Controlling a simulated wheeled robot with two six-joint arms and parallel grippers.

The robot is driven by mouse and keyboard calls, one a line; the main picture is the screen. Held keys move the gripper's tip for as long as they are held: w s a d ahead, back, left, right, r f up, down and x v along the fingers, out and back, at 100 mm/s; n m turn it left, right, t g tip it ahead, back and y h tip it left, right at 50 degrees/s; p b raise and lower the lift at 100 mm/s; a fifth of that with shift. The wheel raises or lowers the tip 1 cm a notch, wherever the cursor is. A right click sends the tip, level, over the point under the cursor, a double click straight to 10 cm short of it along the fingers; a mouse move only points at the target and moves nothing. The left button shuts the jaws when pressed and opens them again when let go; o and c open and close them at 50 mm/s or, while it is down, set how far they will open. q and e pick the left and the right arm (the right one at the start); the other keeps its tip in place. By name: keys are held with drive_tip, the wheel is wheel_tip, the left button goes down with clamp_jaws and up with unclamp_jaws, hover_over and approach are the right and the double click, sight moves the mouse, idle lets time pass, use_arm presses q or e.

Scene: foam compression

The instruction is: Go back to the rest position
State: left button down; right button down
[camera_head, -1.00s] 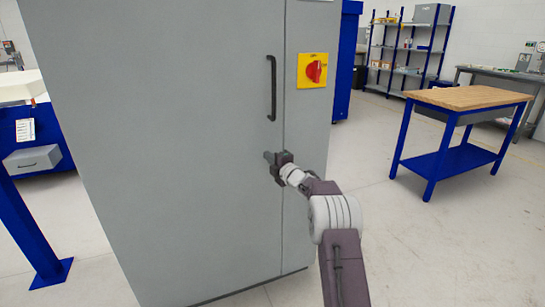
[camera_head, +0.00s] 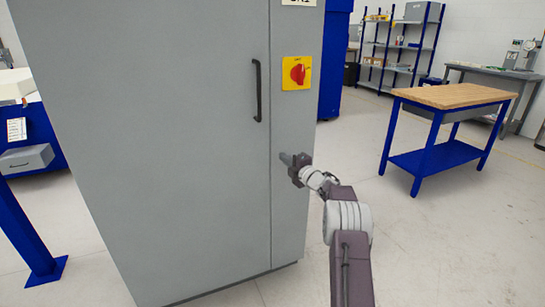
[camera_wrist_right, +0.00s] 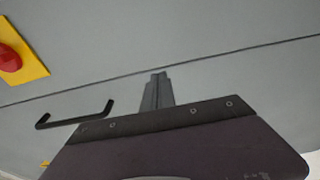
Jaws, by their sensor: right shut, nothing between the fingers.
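My right gripper (camera_head: 291,161) is in front of the grey cabinet (camera_head: 170,130), a little right of the door seam and below the red switch. It is shut and empty. In the right wrist view its closed fingers (camera_wrist_right: 155,90) point toward the cabinet face, apart from the black door handle (camera_wrist_right: 75,115). The handle also shows in the head view (camera_head: 258,90), above and left of the gripper. The cabinet door looks closed. My left gripper is not in view.
A red rotary switch (camera_head: 298,73) on a yellow plate sits on the cabinet's right panel. A wooden-topped blue workbench (camera_head: 455,96) stands to the right, with shelves (camera_head: 405,50) behind it. A blue post (camera_head: 25,230) stands at left. Open floor (camera_head: 440,250) lies at right.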

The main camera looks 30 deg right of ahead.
drive_tip(key=shift+d+f, duration=0.15)
drive_tip(key=shift+d, duration=0.1)
